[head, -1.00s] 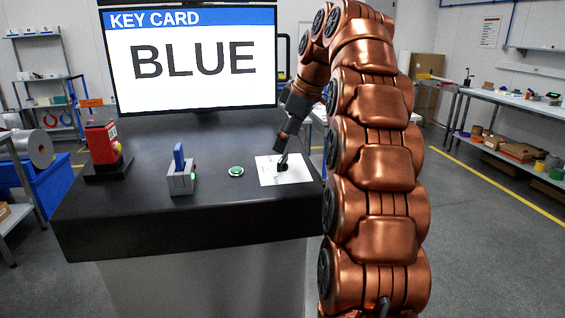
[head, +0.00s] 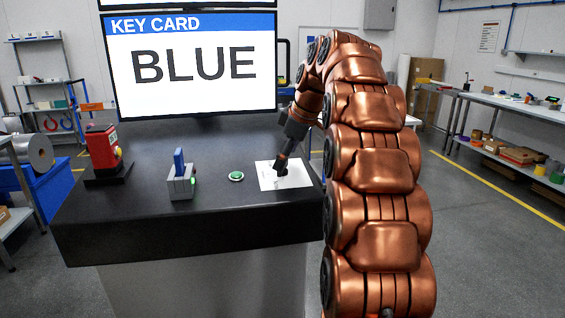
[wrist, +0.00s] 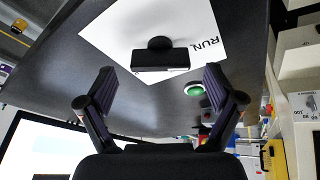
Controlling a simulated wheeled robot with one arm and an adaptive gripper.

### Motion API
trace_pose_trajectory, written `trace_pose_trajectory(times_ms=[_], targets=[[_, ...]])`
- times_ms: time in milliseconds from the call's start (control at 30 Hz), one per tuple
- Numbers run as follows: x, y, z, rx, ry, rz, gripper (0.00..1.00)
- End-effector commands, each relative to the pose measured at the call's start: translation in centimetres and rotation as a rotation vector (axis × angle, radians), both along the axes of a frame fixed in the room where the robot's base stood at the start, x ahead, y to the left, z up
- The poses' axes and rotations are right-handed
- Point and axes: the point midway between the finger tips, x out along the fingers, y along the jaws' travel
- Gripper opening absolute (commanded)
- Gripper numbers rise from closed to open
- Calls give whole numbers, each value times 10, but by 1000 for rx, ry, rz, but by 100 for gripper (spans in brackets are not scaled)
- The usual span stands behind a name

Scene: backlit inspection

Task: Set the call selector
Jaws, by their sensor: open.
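The selector is a black knob (wrist: 160,57) with a wide bar grip, on a white plate (wrist: 120,30) marked RUN at one edge. The plate also lies at the right of the dark console top in the head view (head: 299,181). My gripper (wrist: 158,88) is open, its two fingers spread on either side of the bar and apart from it in the wrist view. In the head view my gripper (head: 281,170) points down over the plate and hides most of the knob. I cannot tell which mark the knob points to.
On the console (head: 130,220) stand a green button (head: 236,176), a grey box with a blue lever (head: 179,162) and a red device (head: 102,148). A screen (head: 190,62) behind reads KEY CARD BLUE. The console's front middle is clear.

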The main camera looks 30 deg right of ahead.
Motion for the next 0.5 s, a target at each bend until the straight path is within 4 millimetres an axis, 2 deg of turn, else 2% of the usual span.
trace_pose_trajectory(times_ms=[200, 500], targets=[[6, 3, -16, 1, 5, 0, 92], [8, 3, -21, 0, 2, -1, 92]])
